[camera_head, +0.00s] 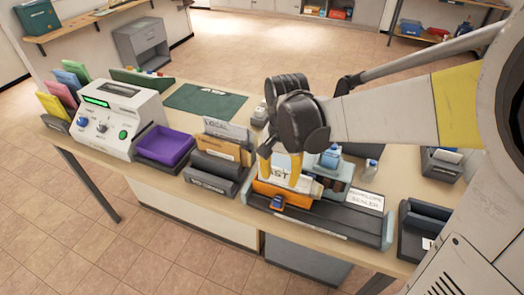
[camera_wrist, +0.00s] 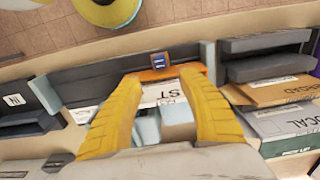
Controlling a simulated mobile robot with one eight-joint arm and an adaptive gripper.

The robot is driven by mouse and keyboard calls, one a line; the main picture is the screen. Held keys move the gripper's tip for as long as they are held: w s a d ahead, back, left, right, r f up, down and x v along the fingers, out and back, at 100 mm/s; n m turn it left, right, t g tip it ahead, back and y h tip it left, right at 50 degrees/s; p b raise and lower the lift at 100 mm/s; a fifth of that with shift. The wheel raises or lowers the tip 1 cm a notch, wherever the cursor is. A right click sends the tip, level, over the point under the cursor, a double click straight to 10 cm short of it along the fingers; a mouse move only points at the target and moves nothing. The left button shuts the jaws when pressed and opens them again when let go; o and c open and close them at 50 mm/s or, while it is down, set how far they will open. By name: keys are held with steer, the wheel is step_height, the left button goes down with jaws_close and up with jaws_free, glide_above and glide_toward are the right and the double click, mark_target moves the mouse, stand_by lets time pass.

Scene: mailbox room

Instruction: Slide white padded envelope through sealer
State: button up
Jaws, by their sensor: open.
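A white envelope with black letters ending in "ST" (camera_wrist: 168,95) shows between my fingers in the wrist view; part of it is hidden. In the head view its lettered face (camera_head: 278,173) stands behind an orange piece with a blue square (camera_head: 283,194). My gripper (camera_head: 281,172) is open, with its yellow fingers pointing down on either side of the envelope. In the wrist view my gripper (camera_wrist: 160,78) spans it; I cannot tell whether the fingers touch it. The envelope sealer (camera_head: 345,220) is a long dark unit with a white label, extending right from the orange piece.
A purple tray (camera_head: 167,146) and a white machine with knobs (camera_head: 105,118) stand at left. A sorter with a "LOCAL" card (camera_head: 212,128) is just left of the sealer. A blue bottle (camera_head: 331,157) stands behind it. A dark device (camera_head: 425,230) is at right.

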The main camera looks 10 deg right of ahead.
mark_target(278, 199)
step_height(278, 199, down, 11)
steer(key=b, duration=0.4)
steer(key=shift+r, duration=0.2)
jaws_close()
